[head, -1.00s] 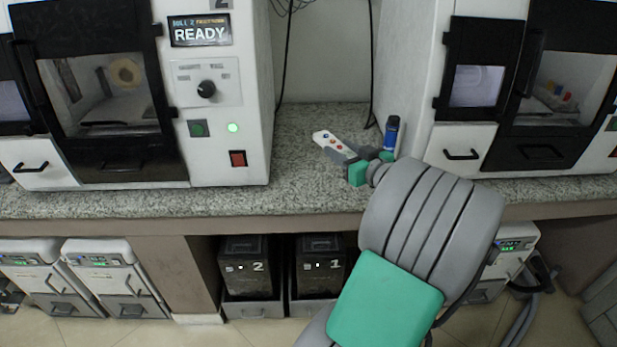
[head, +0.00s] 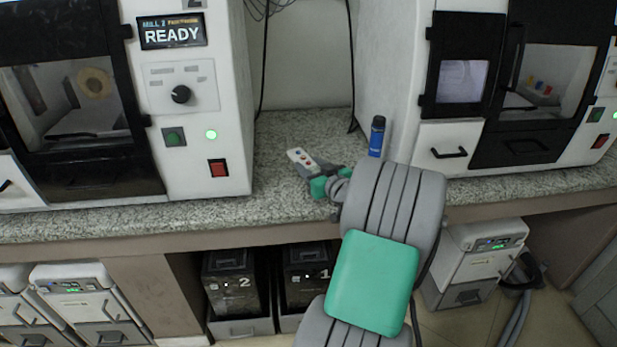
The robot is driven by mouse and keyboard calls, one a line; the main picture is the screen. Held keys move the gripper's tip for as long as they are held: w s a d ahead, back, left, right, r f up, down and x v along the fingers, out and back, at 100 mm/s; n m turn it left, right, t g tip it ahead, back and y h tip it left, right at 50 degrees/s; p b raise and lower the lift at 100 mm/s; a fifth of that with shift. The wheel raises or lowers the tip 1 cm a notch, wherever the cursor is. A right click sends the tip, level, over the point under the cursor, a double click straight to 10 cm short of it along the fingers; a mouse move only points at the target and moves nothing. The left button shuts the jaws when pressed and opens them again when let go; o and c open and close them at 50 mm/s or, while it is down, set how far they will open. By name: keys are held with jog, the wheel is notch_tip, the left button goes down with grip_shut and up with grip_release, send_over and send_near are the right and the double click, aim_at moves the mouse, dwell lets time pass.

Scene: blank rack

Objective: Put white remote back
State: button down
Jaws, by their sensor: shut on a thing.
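The white remote (head: 301,158) with coloured buttons is in the head view, over the granite counter between the two large machines. My gripper (head: 312,172) is shut on its near end, and the remote points away to the upper left. I cannot tell whether the remote touches the counter or hangs just above it. My arm reaches in from the lower right and hides part of the counter edge.
A blue can (head: 377,136) with a dark cap stands on the counter right of my gripper. The left machine (head: 187,100) and the right machine (head: 462,100) flank the gap. The counter (head: 277,185) left of my gripper is clear. Black bins (head: 236,282) stand below.

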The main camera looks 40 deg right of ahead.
aim_at(331, 206)
jog(key=shift+w+f+b, duration=0.15)
jog(key=shift+f+b, duration=0.1)
jog(key=shift+f, duration=0.8)
jog(key=shift+w+f+b, duration=0.1)
jog(key=shift+f+b, duration=0.15)
jog(key=shift+f, duration=0.75)
jog(key=c, duration=0.8)
grip_release()
jog(key=shift+a+r, duration=0.1)
jog(key=shift+r+p, duration=0.3)
jog(key=shift+p, duration=0.15)
jog(key=v, duration=1.2)
jog(key=shift+f, duration=0.2)
